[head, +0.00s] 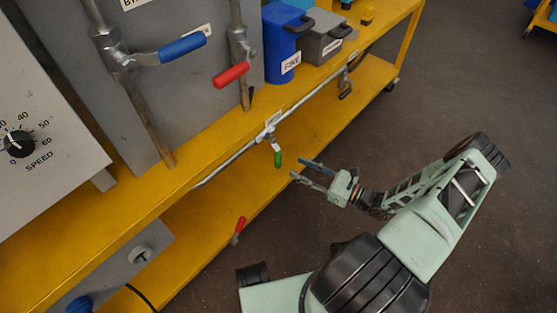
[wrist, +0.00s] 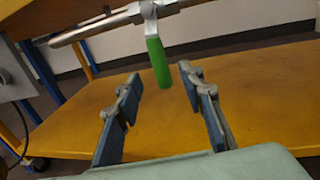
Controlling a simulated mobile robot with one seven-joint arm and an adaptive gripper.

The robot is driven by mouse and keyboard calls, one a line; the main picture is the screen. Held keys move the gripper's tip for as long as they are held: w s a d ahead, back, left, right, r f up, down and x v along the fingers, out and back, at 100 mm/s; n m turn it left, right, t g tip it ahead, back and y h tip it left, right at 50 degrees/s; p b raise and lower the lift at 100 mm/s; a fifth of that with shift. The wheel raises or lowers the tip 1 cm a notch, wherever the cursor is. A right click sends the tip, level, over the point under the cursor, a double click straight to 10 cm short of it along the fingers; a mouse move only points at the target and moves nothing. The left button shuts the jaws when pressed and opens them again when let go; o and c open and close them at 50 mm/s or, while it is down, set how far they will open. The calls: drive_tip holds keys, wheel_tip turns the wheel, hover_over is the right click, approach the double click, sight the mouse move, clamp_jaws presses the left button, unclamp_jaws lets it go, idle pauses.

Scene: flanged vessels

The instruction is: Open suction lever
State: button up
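A green-handled lever (head: 278,158) hangs straight down from a valve on the thin horizontal pipe (head: 232,160) along the yellow bench's front. A small label beside it is too small to read, so I cannot confirm that it is the suction lever. In the wrist view the green handle (wrist: 158,62) hangs below the pipe (wrist: 105,27), beyond and between my fingertips. My gripper (head: 298,169) is open and empty, just right of the handle in the head view. Its fingers (wrist: 160,75) appear on either side of the handle without touching it.
A blue lever (head: 181,48) and a red lever (head: 231,75) sit on upright pipes above. A small red lever (head: 238,231) is low at the lower shelf (head: 215,213). Blue (head: 283,35) and grey (head: 322,40) containers stand on the bench. Floor at right is clear.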

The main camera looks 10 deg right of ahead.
sight(278, 159)
drive_tip(key=b+x, duration=0.1)
drive_tip(key=x, duration=0.8)
drive_tip(key=shift+c, duration=0.4)
clamp_jaws()
